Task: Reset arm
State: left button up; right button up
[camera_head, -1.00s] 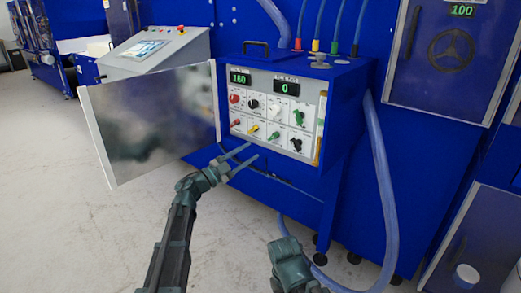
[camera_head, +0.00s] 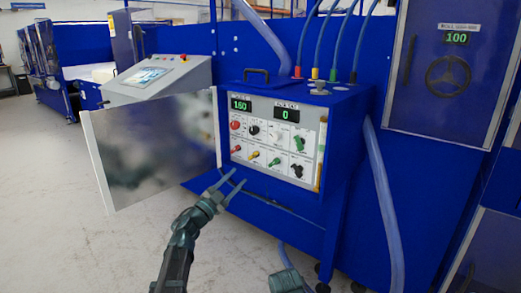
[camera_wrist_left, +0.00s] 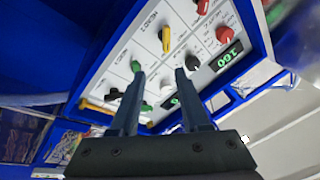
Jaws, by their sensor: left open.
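My left gripper (camera_head: 230,184) is open and empty in front of the lower edge of the control panel (camera_head: 269,150), apart from its knobs. In the left wrist view the two fingers of my left gripper (camera_wrist_left: 157,95) are spread, with the panel's knobs and displays beyond them. The panel shows red, black, green and yellow knobs and two displays, reading 160 and 0. Part of my right arm (camera_head: 286,281) shows at the bottom edge of the head view. Its fingertips are not clearly visible.
An open metal door (camera_head: 158,150) stands left of the panel. A blue hose (camera_head: 384,205) hangs at its right. A blue cabinet with a wheel handle (camera_head: 454,75) and a display reading 100 stands further right. A grey console (camera_head: 155,82) is behind. Free floor (camera_head: 60,180) lies at left.

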pick_arm(q)
jog(key=s+a+f+n+g+y, duration=0.1)
jog(key=s+f+n+g+y, duration=0.25)
jog(key=f+n+y, duration=0.45)
jog(key=s+a+f+n+g+y, duration=0.1)
jog(key=s+f+n+g+y, duration=0.1)
jog(key=s+f+n+y, duration=0.45)
jog(key=s+d+f+m+g, duration=0.1)
jog(key=s+d+f+g, duration=0.1)
jog(key=s+f+g, duration=0.45)
jog(key=s+d+f+m+g, duration=0.1)
jog(key=s+d+f, duration=0.2)
jog(key=s, duration=0.6)
jog(key=s+d+f+m+g, duration=0.1)
jog(key=s+d+f+g, duration=0.1)
jog(key=s+f+g, duration=0.45)
notch_tip(320, 180, up, 32)
jog(key=s+t+p, duration=0.2)
jog(key=p, duration=2.7)
jog(key=shift+s+d+f+h+p, duration=0.15)
jog(key=shift+s+d+h+p, duration=0.1)
jog(key=shift+d+h+p, duration=0.1)
